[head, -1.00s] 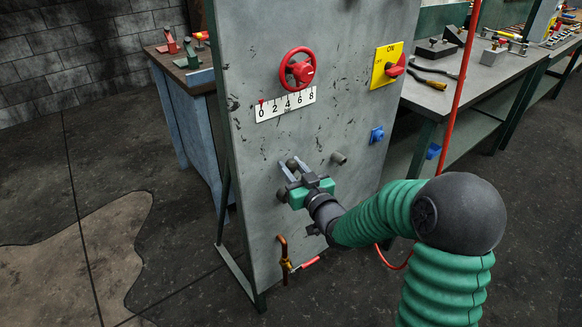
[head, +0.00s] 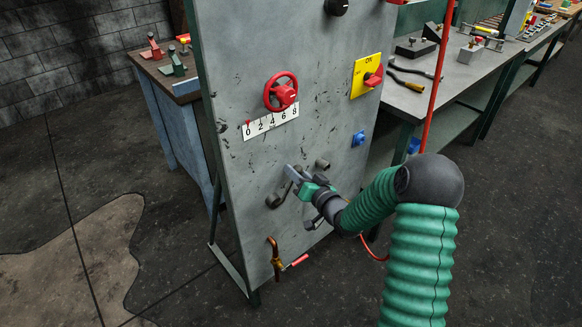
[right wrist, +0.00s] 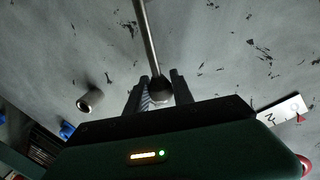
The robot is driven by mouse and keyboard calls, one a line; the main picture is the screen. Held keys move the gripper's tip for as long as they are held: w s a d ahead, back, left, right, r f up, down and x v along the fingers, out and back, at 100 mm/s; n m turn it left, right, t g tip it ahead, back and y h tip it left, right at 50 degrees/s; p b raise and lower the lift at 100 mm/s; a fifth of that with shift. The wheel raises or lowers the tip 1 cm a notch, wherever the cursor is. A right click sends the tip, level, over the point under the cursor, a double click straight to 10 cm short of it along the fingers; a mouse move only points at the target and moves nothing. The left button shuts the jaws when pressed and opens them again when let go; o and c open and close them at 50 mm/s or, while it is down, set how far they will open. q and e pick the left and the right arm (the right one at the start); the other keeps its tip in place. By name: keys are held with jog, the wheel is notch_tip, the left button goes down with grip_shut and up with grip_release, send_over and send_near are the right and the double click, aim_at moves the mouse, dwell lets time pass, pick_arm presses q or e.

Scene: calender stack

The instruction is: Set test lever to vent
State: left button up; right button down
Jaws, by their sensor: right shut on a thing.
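The lever, a thin metal rod with a dark ball knob (right wrist: 161,90), shows in the right wrist view, its rod running up the picture from the knob. My right gripper (right wrist: 159,82) is shut on it, with a finger on each side of the knob. In the head view, my right gripper (head: 293,175) is at the middle of the grey panel (head: 237,180), below the number scale. A dark round hub (head: 273,201) shows just below and left of the fingers; most of the lever is hidden there. I cannot read any vent marking. My left gripper is not in view.
A red handwheel (head: 281,92) and a 0-to-8 scale (head: 270,121) are above the gripper. A stub pipe (head: 322,164) is close to its right. A yellow switch plate (head: 366,76) is at the upper right. A copper pipe with a valve (head: 276,262) is below.

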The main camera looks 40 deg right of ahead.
jog(key=shift+d+f+m, duration=0.2)
jog(key=shift+d+m, duration=0.1)
jog(key=shift+d, duration=0.05)
jog(key=c, duration=1.5)
grip_release()
jog(key=o, duration=0.4)
jog(key=shift+d, duration=0.1)
